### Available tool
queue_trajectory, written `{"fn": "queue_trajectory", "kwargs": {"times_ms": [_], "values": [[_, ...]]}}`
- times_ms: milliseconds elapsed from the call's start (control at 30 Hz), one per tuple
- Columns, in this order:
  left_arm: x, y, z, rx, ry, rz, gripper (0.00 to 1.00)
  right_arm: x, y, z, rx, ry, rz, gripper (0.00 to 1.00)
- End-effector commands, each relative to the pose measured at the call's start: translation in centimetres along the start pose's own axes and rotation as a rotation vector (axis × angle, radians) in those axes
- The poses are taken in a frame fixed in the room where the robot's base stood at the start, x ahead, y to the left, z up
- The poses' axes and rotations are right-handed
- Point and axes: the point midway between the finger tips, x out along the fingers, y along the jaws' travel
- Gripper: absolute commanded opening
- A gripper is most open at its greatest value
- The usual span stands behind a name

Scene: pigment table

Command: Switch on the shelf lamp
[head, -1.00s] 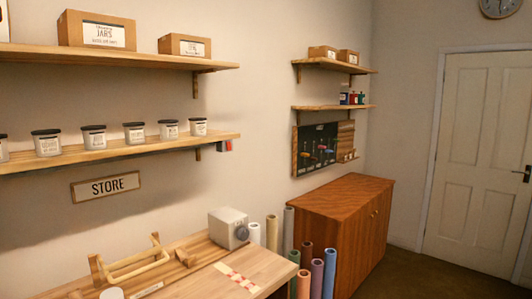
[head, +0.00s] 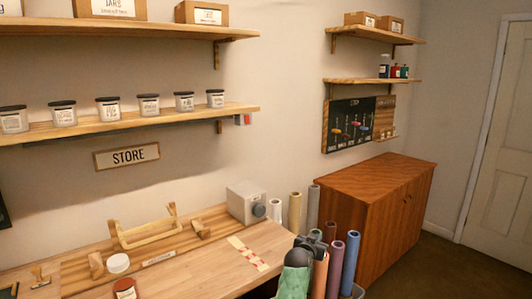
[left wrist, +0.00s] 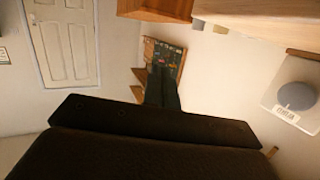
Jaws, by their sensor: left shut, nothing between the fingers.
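A small grey switch box with a red part (head: 242,119) is fixed at the right end of the lower long shelf (head: 165,121), above the bench. I cannot tell whether the red part is pressed, and no lamp body or lit glow shows clearly. My left gripper (head: 316,237) is low at the bottom of the head view, in front of the paper rolls and well below and right of the switch box. In the left wrist view its dark fingers (left wrist: 162,88) are together and empty, and the switch box does not show. My right gripper is out of view.
A grey box with a round dial (head: 246,203) stands at the back of the bench (head: 215,262). Upright coloured rolls (head: 334,268) crowd the bench's right end. A wooden cabinet (head: 370,205) stands beyond. The wall between shelf end and tool board (head: 349,125) is clear.

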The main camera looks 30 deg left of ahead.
Motion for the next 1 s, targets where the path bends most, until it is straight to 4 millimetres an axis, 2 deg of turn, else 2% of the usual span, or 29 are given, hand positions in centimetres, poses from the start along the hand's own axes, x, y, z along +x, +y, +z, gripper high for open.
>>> {"fn": "queue_trajectory", "kwargs": {"times_ms": [33, 233, 500, 700, 800, 1000], "values": [[0.8, -1.1, -2.4, 0.013, 0.061, -0.025, 0.00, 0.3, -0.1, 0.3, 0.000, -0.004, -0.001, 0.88], [2.4, -6.1, -11.1, 0.092, 0.308, -0.177, 0.00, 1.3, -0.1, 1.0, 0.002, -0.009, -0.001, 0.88], [1.8, -13.1, -20.9, 0.178, 0.567, -0.476, 0.00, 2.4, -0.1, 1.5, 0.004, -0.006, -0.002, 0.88], [-0.1, -17.9, -26.2, 0.213, 0.681, -0.752, 0.00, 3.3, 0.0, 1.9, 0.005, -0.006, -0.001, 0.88], [-1.3, -19.8, -28.1, 0.218, 0.708, -0.890, 0.00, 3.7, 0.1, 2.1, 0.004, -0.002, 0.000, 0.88], [-3.1, -22.2, -30.1, 0.215, 0.713, -1.097, 0.00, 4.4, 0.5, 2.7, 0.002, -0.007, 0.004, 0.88]]}}
